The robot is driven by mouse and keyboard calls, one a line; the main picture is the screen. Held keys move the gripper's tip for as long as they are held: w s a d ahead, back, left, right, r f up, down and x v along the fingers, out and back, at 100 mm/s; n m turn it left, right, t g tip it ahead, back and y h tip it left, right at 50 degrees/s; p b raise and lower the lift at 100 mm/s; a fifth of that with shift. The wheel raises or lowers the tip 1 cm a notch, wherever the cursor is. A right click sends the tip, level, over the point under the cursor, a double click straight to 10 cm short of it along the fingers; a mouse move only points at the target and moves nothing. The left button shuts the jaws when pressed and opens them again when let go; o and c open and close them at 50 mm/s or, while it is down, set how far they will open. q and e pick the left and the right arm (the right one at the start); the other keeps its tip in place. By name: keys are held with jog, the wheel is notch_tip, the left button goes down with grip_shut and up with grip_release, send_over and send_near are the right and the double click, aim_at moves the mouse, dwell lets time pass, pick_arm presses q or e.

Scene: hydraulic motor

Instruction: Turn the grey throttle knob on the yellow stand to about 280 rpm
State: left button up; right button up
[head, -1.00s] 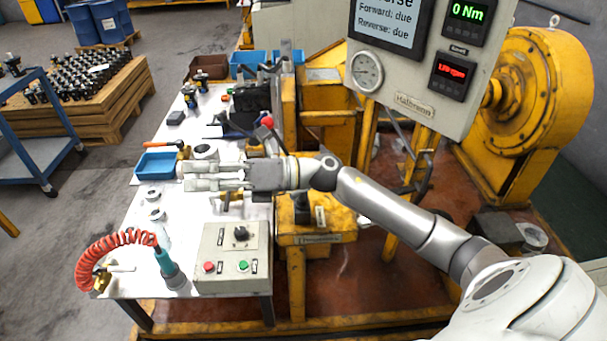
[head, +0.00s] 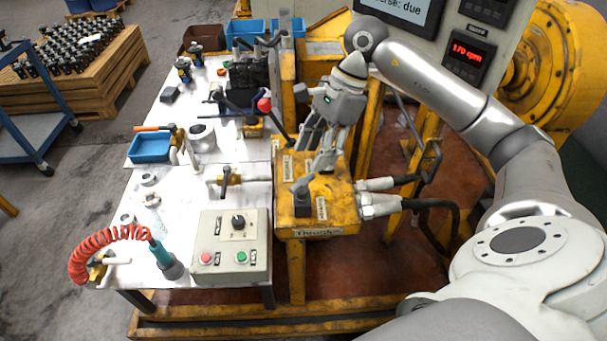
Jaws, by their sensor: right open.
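The yellow stand (head: 335,217) is right of the white bench, with a label on its front edge that seems to read "Throttle". The grey throttle knob (head: 302,188) stands on its top, near the front, with a lever-like grip. My right gripper (head: 313,160) is open and points down over the back of the stand top, just behind the knob and apart from it. Nothing shows between its fingers. The red rpm display (head: 467,54) on the panel reads about 170 rpm. My left gripper is not in view.
A lever with a red ball (head: 264,105) rises left of my right gripper. A control box (head: 230,246) with a black knob and red and green buttons sits front left of the stand. Hoses (head: 432,204) leave the stand's right side. A blue tray (head: 151,147) lies on the bench.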

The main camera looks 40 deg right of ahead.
aim_at(303, 180)
jog(key=p+x, duration=0.1)
jog(key=x, duration=0.7)
jog(key=shift+p, duration=0.3)
jog(key=shift+c, duration=0.3)
grip_shut()
